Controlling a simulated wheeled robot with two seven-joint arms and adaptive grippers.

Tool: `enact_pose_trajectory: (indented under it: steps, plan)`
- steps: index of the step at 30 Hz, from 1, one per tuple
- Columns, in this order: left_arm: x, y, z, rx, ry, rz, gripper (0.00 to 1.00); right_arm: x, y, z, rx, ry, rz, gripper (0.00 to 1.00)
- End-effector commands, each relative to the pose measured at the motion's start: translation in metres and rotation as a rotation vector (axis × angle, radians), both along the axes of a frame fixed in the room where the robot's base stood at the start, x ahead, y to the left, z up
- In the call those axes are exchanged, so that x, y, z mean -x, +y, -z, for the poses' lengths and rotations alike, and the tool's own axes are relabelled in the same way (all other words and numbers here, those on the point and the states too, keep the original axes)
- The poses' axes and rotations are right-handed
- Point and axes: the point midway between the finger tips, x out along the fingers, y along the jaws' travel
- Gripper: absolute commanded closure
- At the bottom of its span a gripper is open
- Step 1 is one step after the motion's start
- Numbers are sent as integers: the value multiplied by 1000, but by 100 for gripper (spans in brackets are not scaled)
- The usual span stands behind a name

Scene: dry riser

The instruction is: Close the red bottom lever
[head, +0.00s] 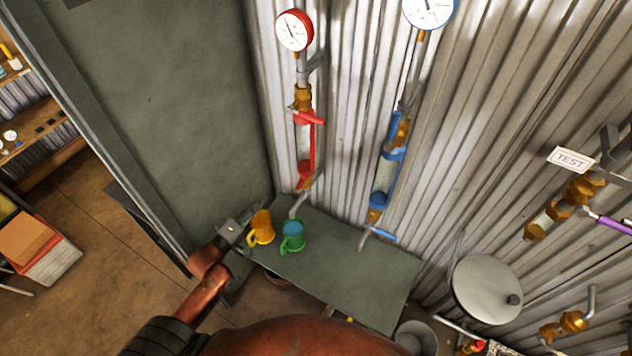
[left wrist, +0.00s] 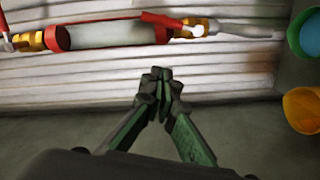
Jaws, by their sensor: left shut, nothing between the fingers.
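The red riser, with a clear sight glass (head: 306,142) between brass valves, runs down the corrugated wall; it lies sideways across the top of the left wrist view (left wrist: 110,34). Its red bottom lever (left wrist: 160,19) lies roughly along the pipe at the right-hand brass valve. The red top lever (head: 312,117) sticks out sideways from the pipe. My left gripper (head: 252,208) is low, beside the yellow mug, below and left of the riser. In the left wrist view its fingertips (left wrist: 161,75) are together and empty, apart from the lever. My right gripper is out of view.
A yellow mug (head: 261,227) and a green mug (head: 292,236) stand on the grey-green bench (head: 345,270) below the risers. A blue riser (head: 384,175) is to the right. A grey-green panel (head: 170,90) stands left of the red riser.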

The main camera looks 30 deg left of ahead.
Motion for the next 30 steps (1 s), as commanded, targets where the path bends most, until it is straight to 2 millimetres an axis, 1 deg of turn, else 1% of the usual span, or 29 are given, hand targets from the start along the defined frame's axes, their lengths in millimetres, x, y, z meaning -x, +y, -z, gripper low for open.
enact_pose_trajectory:
  steps: [1,2,5,7,18,20,21,24,27,30]
  plan:
    - [-2,0,-9,14,-13,2,100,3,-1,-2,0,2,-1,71]
    - [-3,1,-11,20,-19,3,100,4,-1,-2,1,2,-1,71]
    - [-12,0,-12,27,-25,3,100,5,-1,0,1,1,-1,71]
    - [-21,-2,-11,28,-25,3,100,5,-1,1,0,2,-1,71]
    - [-96,-11,-9,24,-22,3,100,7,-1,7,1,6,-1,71]
    - [-105,-14,-9,26,-22,3,100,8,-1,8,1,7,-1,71]
    - [-103,-23,-5,31,-20,2,100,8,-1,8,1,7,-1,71]
    - [-104,-35,-2,28,-20,1,100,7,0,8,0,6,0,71]
    - [-104,-44,1,26,-19,2,100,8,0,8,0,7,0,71]
    - [-105,-48,2,24,-20,1,100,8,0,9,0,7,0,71]
